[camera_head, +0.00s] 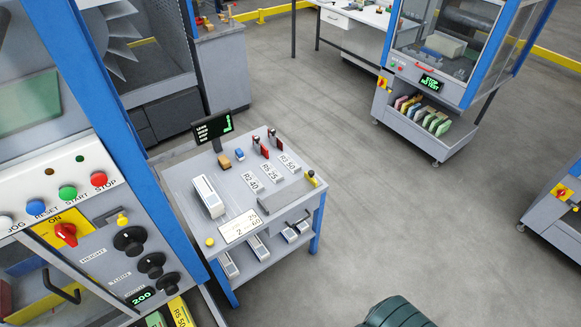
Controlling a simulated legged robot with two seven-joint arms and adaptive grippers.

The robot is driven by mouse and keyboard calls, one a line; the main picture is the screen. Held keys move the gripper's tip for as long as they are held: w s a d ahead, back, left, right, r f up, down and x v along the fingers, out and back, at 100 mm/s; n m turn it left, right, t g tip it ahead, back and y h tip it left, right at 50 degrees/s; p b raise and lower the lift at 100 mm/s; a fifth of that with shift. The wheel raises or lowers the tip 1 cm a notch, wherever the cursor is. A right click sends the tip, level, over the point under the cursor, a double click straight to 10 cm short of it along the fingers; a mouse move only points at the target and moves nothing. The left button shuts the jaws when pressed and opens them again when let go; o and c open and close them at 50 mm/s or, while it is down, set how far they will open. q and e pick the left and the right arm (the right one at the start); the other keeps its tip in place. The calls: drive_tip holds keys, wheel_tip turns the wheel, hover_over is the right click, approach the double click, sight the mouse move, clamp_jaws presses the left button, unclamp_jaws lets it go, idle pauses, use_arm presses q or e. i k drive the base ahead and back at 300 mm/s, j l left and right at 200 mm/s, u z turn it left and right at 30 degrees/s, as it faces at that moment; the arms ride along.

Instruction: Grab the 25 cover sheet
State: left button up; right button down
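A grey workstation table (180,172) stands left of centre. On its top are three white labelled sheets or cards in a row. The middle one, a sheet reading about "R6 25" (270,172), lies between a sheet reading about "R2 40" (251,182) and a sheet reading about "R3 50" (289,161). A larger white card (240,227) at the table's front edge also seems to show 25, with other numbers. Neither of my grippers is in view.
A white block-like stack (207,196) and a small black screen (212,127) stand on the table. White bundles (258,248) lie on its lower shelf. A blue-framed machine (120,150) stands close on the left. Open grey floor (400,220) lies to the right.

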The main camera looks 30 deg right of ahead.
sight(268, 168)
drive_tip(key=i+l, duration=0.4)
drive_tip(key=l, duration=0.25)
drive_tip(key=i+l, duration=0.2)
drive_tip(key=l, duration=0.1)
